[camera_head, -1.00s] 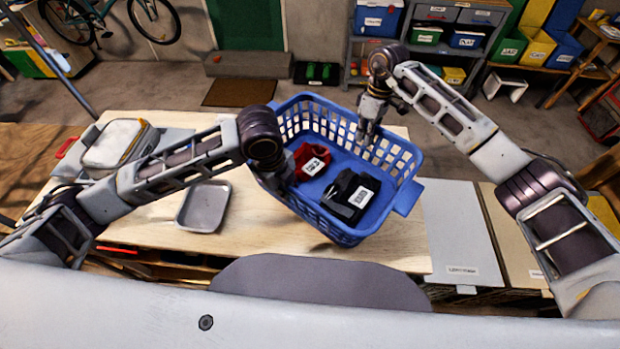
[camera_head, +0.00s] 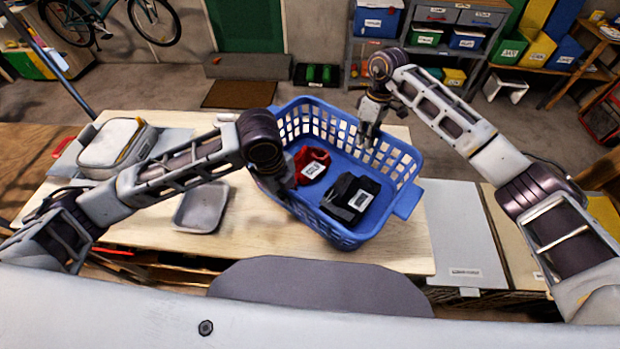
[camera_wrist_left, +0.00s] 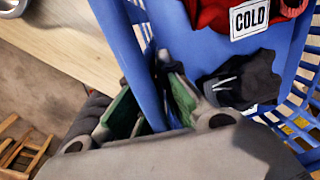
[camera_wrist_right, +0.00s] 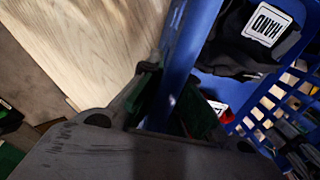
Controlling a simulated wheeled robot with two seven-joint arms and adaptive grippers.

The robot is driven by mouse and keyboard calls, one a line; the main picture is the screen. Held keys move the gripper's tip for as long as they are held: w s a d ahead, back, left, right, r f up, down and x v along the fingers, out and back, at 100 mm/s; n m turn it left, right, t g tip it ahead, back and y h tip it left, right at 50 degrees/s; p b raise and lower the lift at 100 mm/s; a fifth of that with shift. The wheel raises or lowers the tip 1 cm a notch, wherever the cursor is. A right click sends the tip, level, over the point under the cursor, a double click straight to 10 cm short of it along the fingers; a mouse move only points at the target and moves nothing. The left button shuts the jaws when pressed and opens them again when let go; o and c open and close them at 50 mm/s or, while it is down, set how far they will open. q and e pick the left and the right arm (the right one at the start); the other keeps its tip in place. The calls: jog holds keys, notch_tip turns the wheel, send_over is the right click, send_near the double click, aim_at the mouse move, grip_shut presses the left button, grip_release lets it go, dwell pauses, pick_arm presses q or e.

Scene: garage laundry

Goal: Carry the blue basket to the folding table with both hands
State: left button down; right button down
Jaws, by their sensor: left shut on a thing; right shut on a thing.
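The blue basket (camera_head: 405,203) is over the light wooden table (camera_head: 390,257), turned at an angle. It holds a red cloth item (camera_head: 304,160) labelled COLD in the left wrist view and a black cloth item (camera_head: 343,193) labelled HAND in the right wrist view. My left gripper (camera_wrist_left: 150,100) is shut on the basket's left wall; in the head view my arm partly hides it. My right gripper (camera_head: 368,132) is shut on the far wall; it also shows in the right wrist view (camera_wrist_right: 172,100). I cannot tell whether the basket's bottom touches the table.
A grey tray (camera_head: 201,207) and a grey-white padded case (camera_head: 112,147) lie on the table's left part. Shelves with bins (camera_head: 425,38) stand at the back. Floor beyond the table is mostly clear.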

pick_arm(q)
jog(key=shift+f+b, duration=0.55)
jog(key=shift+f, duration=0.1)
pick_arm(e)
jog(key=shift+w+d+f, duration=0.1)
jog(key=shift+d+f, duration=0.05)
jog(key=shift+f, duration=0.35)
pick_arm(q)
jog(key=c, duration=1.6)
grip_release()
jog(key=shift+s+r, duration=0.1)
jog(key=shift+c, duration=0.2)
pick_arm(e)
jog(key=c, duration=1.6)
grip_release()
jog(key=shift+c, duration=0.2)
pick_arm(q)
jog(key=shift+r, duration=0.1)
notch_tip(320, 180, up, 12)
jog(key=s, duration=0.1)
jog(key=shift+a, duration=0.4)
pick_arm(e)
jog(key=shift+r, duration=0.1)
notch_tip(320, 180, up, 12)
jog(key=w, duration=0.1)
jog(key=shift+d, duration=0.3)
